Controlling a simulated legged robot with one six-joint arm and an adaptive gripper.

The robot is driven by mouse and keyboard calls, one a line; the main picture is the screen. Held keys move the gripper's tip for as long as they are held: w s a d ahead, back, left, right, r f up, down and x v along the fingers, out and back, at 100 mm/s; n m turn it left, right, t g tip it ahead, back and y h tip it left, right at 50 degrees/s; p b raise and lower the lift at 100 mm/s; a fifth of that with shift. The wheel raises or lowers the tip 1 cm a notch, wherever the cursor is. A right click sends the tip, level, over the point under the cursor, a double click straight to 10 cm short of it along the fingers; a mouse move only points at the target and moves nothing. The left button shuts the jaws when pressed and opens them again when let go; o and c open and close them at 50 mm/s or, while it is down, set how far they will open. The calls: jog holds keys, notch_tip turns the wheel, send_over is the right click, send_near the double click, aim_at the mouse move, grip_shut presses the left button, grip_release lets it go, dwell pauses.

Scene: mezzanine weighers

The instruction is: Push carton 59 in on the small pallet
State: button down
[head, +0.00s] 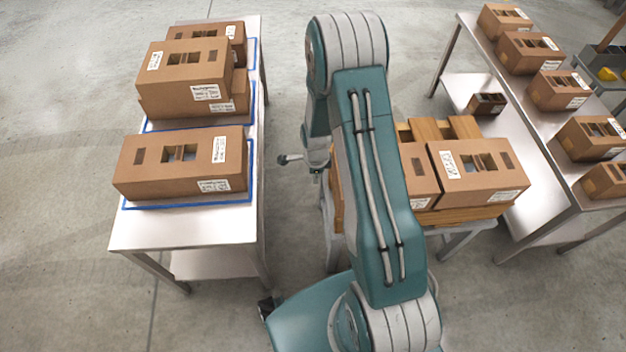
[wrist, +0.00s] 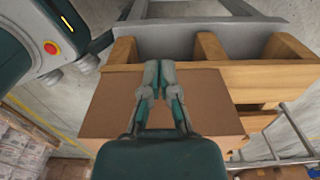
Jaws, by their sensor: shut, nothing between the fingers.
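The small pallet (head: 465,215) is wooden and stands on a low stand, partly behind my arm. Two brown cartons sit on it: one at the right (head: 485,172) with white labels, and one beside it (head: 418,172), mostly hidden by my arm. The numbers are too small to read, so I cannot tell which is carton 59. In the wrist view my gripper (wrist: 159,66) is shut and empty, in front of a plain brown carton face (wrist: 205,100). Whether it touches is unclear. Wooden pallet slats (wrist: 260,75) show beyond that carton. In the head view the fingers are hidden behind my arm.
A steel table (head: 185,232) at the left holds several cartons within blue outlines. Another steel table (head: 480,35) at the right carries several cartons, with a small dark box (head: 487,103) on its lower shelf. Bare floor lies between the left table and the pallet.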

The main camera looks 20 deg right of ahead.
jog(key=s+a+r+n+t, duration=0.1)
jog(key=s+r+n, duration=0.3)
jog(key=r, duration=1)
jog(key=s+a+r+n+t, duration=0.15)
jog(key=r+n, duration=0.45)
jog(key=r, duration=0.9)
jog(key=s+a+r+n+t, duration=0.3)
jog(key=s+r+n, duration=0.8)
jog(key=s, duration=0.4)
jog(key=shift+n, duration=0.3)
jog(key=shift+a, duration=0.15)
